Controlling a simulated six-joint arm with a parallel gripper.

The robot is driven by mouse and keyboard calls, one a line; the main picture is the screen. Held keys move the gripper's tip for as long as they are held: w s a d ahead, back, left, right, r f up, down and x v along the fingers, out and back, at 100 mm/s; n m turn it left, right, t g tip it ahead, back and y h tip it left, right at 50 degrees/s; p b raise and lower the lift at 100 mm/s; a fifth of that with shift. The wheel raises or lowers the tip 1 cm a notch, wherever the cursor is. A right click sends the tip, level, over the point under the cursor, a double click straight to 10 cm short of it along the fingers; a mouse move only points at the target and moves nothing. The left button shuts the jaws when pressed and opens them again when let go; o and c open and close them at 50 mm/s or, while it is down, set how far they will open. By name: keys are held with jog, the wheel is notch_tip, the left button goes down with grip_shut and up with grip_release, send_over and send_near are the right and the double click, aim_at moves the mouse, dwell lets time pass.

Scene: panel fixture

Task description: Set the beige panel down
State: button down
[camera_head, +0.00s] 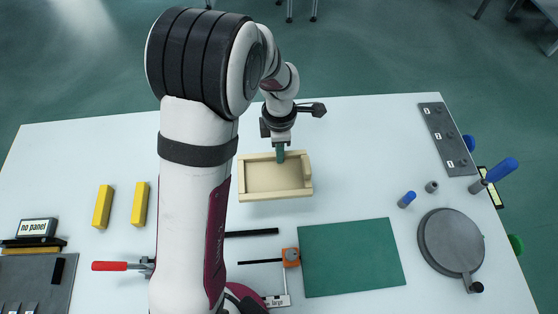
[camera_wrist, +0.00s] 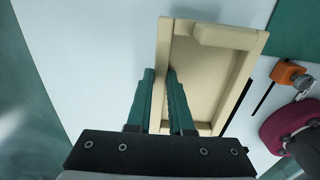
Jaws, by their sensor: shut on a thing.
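The beige panel (camera_head: 275,178) is a shallow tray-like piece with raised rims, near the far middle of the white table. It also fills the middle of the wrist view (camera_wrist: 205,68). My gripper (camera_head: 280,154) is shut on the panel's far rim, with green fingers pointing down. In the wrist view my gripper (camera_wrist: 160,80) has one finger outside the rim and one inside the panel. The panel looks about level. Whether its underside touches the table or hangs just above it, I cannot tell.
A green mat (camera_head: 352,257) lies in front, to the right. An orange clamp piece (camera_head: 290,257) and black bars (camera_head: 252,233) lie nearer. Two yellow blocks (camera_head: 102,206) are at left. A grey round plate (camera_head: 450,242) is at right. White table right of the panel is clear.

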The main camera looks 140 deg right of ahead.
notch_tip(320, 180, up, 4)
jog(key=shift+r, duration=0.15)
jog(key=shift+w+d+r, duration=0.1)
jog(key=shift+d, duration=0.1)
jog(key=w+d+r, duration=0.2)
jog(key=w+d, duration=0.7)
jog(key=w, duration=0.1)
jog(key=w+d+r, duration=0.3)
jog(key=w+d, duration=0.6)
jog(key=w, duration=0.1)
jog(key=w+d+f, duration=0.2)
jog(key=w+f, duration=0.1)
jog(key=w+d+f, duration=0.3)
jog(key=f, duration=0.1)
jog(key=w+d+f, duration=0.2)
jog(key=w+f, duration=0.1)
jog(key=f, duration=0.1)
jog(key=shift+w+d, duration=0.15)
jog(key=shift+f, duration=0.1)
jog(key=shift+f, duration=0.25)
